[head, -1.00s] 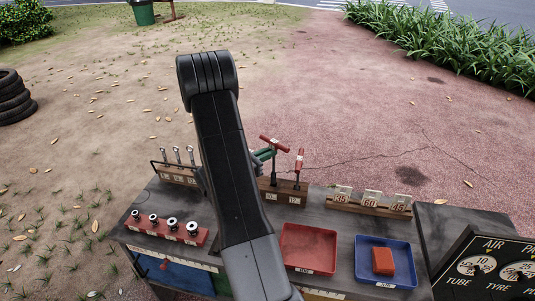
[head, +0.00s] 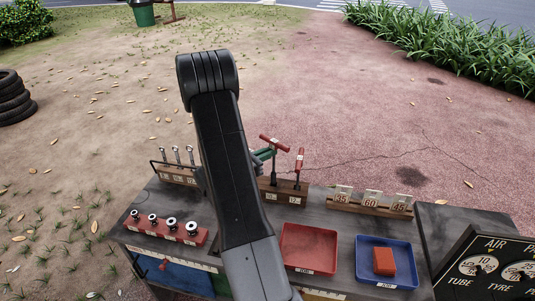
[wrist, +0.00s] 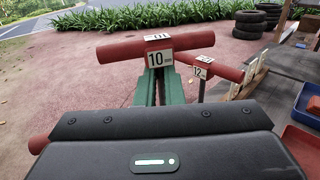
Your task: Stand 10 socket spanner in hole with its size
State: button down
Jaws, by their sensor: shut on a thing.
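The 10 socket spanner has a red T-handle (head: 274,144) with a white "10 mm" tag, which fills the upper middle of the wrist view (wrist: 158,57). My gripper (head: 264,154) is shut on it just under the handle, with green fingers (wrist: 155,86). Its shaft hangs roughly upright over the wooden hole block (head: 285,193); I cannot tell whether its lower end is in a hole. The 12 socket spanner (head: 299,161) stands upright in the block to the right, its tag readable in the wrist view (wrist: 202,69). My arm hides the block's left part.
A wooden rack of spanners (head: 178,176) and a red socket holder (head: 165,229) stand left of my arm. A red tray (head: 308,247), a blue tray (head: 370,250) with an orange block, and a number-card stand (head: 370,206) lie right. A gauge panel (head: 490,270) stands far right.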

jog(key=shift+f+b, duration=0.35)
jog(key=shift+f, duration=0.05)
jog(key=shift+r, duration=0.25)
jog(key=shift+r, duration=0.2)
jog(key=shift+s+b, duration=0.1)
jog(key=shift+b, duration=0.35)
dwell(1.8)
jog(key=shift+f+b, duration=0.35)
jog(key=shift+f, duration=0.1)
jog(key=shift+r, duration=0.25)
